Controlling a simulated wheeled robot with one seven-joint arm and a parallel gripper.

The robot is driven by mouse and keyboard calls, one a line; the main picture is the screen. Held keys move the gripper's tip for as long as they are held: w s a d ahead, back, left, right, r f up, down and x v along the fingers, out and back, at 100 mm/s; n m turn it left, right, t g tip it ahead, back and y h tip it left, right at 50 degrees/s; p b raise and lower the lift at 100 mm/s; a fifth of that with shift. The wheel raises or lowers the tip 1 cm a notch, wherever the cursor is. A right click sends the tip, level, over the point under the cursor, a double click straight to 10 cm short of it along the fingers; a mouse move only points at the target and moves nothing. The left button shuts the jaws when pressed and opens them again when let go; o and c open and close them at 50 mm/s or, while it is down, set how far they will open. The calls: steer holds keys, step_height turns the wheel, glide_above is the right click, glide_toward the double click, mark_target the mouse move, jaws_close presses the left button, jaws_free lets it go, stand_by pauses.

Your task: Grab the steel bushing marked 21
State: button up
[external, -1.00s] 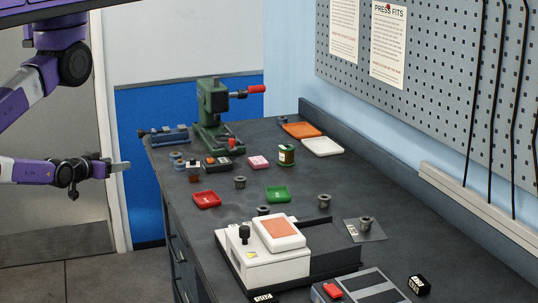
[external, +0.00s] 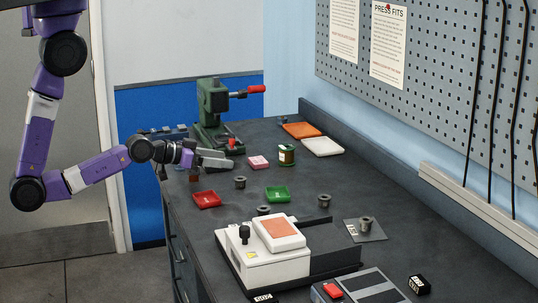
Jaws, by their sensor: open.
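Several grey flanged steel bushings stand on the bench: one between the red and green trays (external: 240,182), one behind the white device (external: 263,210), one right of it (external: 324,201), and one on a small grey plate (external: 366,223). No number can be read on any of them, so I cannot tell which is marked 21. My gripper (external: 218,158) is over the far left part of the bench, open and empty, its fingers pointing right. It hides part of the bench near the green press.
A green press (external: 211,103) with a red-tipped handle stands behind my gripper. Red (external: 207,199), green (external: 278,194), orange (external: 301,130) and white (external: 322,146) trays lie around. A white device (external: 262,262) fills the front. The right side of the bench has bare room.

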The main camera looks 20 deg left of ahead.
steer(key=g+y, duration=0.1)
steer(key=g, duration=0.1)
glide_toward(241, 178)
steer(key=shift+d+f+m, duration=0.15)
steer(key=shift+d+f, duration=0.15)
steer(key=shift+d, duration=0.3)
steer(key=shift+d+f+m, duration=0.15)
steer(key=shift+d+f, duration=0.2)
steer(key=shift+d, duration=0.25)
steer(key=shift+w+r+p+x, duration=0.15)
steer(key=shift+p+x, duration=0.25)
steer(key=shift+x, duration=1.5)
steer(key=shift+w+r+p+x, duration=0.1)
steer(key=shift+w+p+x, duration=0.2)
steer(key=shift+x, duration=1.6)
steer(key=shift+s+a, duration=0.1)
steer(key=shift+a, duration=0.1)
jaws_close()
